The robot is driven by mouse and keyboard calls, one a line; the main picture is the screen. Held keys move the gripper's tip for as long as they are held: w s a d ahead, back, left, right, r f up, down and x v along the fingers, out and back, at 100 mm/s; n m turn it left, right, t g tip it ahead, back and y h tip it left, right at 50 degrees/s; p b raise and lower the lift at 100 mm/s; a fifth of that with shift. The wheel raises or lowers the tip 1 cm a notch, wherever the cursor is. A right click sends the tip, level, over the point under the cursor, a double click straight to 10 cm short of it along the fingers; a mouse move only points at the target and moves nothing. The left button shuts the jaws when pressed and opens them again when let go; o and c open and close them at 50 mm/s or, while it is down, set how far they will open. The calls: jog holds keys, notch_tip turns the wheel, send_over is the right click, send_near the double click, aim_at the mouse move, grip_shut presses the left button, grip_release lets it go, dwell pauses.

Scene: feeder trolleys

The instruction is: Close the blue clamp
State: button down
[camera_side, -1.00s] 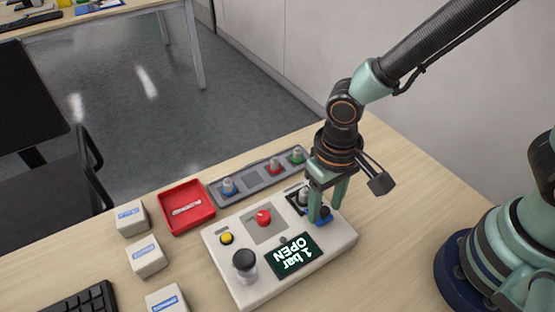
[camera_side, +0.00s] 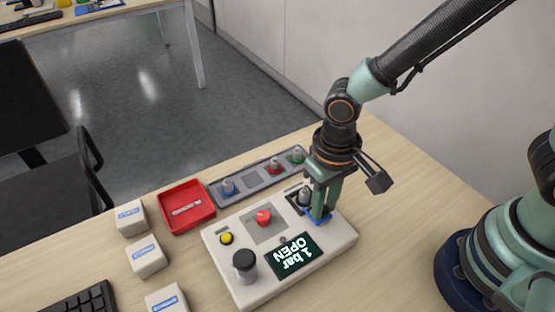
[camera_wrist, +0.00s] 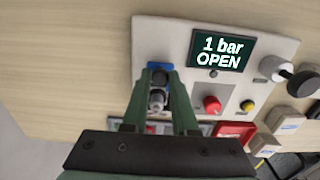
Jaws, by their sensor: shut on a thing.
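The blue clamp (camera_side: 313,219) sits at the right end of the white control box (camera_side: 262,293), partly hidden by my fingers in the side view. In the wrist view the blue clamp (camera_wrist: 160,66) shows between my fingertips. My gripper (camera_side: 322,214) is shut on the clamp, one finger on each side of it. It also shows in the wrist view (camera_wrist: 160,74). A grey fitting (camera_side: 304,197) stands upright beside the clamp. The box's display (camera_side: 292,256) reads "1 bar OPEN".
The box also has a red knob (camera_side: 263,217), a yellow button (camera_side: 227,238) and a black-capped cylinder (camera_side: 245,262). Behind it lie a grey rack (camera_side: 262,184) with several coloured fittings and a red tray (camera_side: 166,219). Small white boxes (camera_side: 147,262) stand at left. The table right of the box is clear.

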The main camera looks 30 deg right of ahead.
jog(key=shift+w, duration=1.5)
jog(key=c, duration=0.8)
grip_release()
jog(key=shift+o, duration=0.2)
jog(key=shift+r, duration=0.1)
jog(key=shift+s+r, duration=0.35)
jog(key=shift+r, duration=0.8)
jog(key=shift+s+r, duration=0.3)
jog(key=shift+r, duration=0.8)
jog(key=shift+s+r, duration=0.35)
jog(key=shift+r, duration=0.8)
